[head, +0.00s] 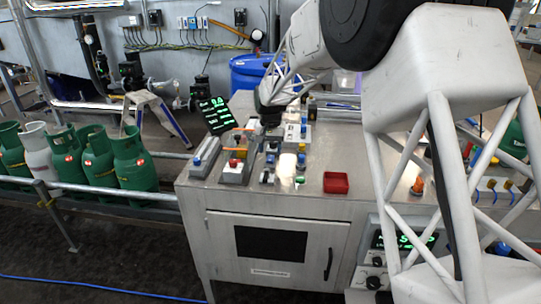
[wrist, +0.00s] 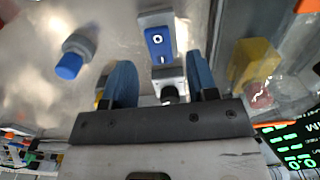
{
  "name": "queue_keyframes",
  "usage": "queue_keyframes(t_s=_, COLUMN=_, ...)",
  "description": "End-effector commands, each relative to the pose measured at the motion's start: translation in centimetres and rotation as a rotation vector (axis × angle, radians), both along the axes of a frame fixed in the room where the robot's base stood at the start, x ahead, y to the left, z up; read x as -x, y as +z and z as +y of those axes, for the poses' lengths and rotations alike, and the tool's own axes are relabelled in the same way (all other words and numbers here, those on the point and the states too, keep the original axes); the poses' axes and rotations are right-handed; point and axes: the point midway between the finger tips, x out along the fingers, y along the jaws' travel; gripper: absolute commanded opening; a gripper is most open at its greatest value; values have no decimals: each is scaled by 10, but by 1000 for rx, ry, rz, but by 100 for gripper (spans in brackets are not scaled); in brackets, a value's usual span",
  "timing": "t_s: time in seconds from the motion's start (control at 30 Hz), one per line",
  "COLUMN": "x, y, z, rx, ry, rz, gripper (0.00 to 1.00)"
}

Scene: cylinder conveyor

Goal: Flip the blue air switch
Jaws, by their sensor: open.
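The blue air switch (wrist: 158,42) is a blue rocker marked O and I on a light grey housing, in the upper middle of the wrist view. My gripper (wrist: 160,64) is open and empty, with its two blue fingers apart. In the wrist picture the switch appears beyond the fingertips, between their lines; I cannot tell the gap in depth. A dark round part shows between the fingers below the switch. In the head view my gripper (head: 268,128) is over the left part of the metal worktop (head: 330,205), among small devices, and I cannot single out the switch there.
A blue-capped knob (wrist: 72,60) is left of the fingers and a yellow block (wrist: 254,60) right of them. A red tray (head: 336,182) sits on the worktop. A red button box (head: 235,168) and a green-lit display (head: 214,115) are near the left edge. Green cylinders (head: 134,160) line the conveyor.

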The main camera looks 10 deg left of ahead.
Motion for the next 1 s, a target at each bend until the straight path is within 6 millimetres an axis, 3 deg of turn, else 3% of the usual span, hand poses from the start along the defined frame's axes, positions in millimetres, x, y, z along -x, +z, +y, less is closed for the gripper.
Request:
queue_keyframes(t_s=0.3, x=0, y=-27, z=0, rx=0, ry=0, rz=1, gripper=53)
queue_keyframes(t_s=0.67, x=0, y=-30, z=0, rx=0, ry=0, rz=0, gripper=53)
queue_keyframes(t_s=1.0, x=0, y=-30, z=0, rx=0, ry=0, rz=0, gripper=4)
